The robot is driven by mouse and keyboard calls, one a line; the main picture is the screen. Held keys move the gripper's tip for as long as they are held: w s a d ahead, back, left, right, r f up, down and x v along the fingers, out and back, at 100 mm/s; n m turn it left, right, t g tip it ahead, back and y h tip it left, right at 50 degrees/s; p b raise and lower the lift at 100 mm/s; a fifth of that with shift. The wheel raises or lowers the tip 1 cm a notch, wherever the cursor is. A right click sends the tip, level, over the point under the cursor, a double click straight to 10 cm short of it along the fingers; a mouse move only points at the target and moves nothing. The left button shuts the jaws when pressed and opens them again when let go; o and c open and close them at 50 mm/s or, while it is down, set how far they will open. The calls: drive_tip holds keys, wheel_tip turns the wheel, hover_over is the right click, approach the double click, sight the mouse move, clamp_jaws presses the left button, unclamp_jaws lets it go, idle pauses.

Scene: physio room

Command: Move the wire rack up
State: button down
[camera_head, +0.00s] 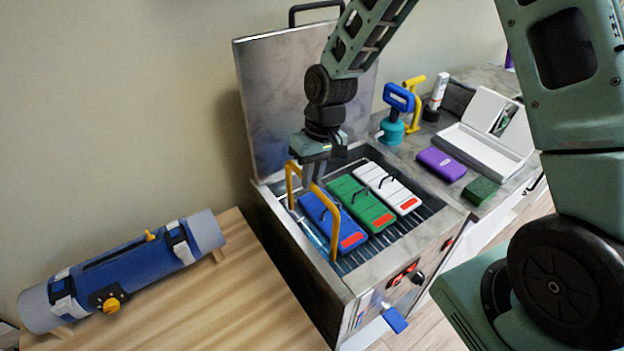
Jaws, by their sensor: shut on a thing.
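The wire rack (407,234) lies inside the open metal box (364,279), with its dark bars showing around the packs on it. A yellow handle (322,214) stands up at the rack's left side. A blue pack (333,222), a green pack (361,203) and a white pack (388,188) with red labels lie side by side on the rack. My gripper (313,180) reaches down over the left of the box and is shut on the yellow handle. Its fingertips are partly hidden against the handle.
The box's lid (289,97) stands open behind it. A wooden table (205,300) with a blue and grey cylinder (130,268) is at the left. The right counter holds a purple case (441,163), a green sponge (480,191), a white open case (490,135) and a teal bottle (391,130).

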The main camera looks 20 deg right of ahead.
drive_tip(key=shift+w+r, duration=0.15)
drive_tip(key=shift+r, duration=0.35)
drive_tip(key=c, duration=1.4)
unclamp_jaws()
drive_tip(key=shift+r, duration=0.1)
drive_tip(key=d+r+b, duration=0.2)
drive_tip(key=d+r, duration=0.1)
drive_tip(key=r, duration=1.4)
drive_tip(key=shift+w+d+b, duration=0.2)
drive_tip(key=shift+b, duration=0.2)
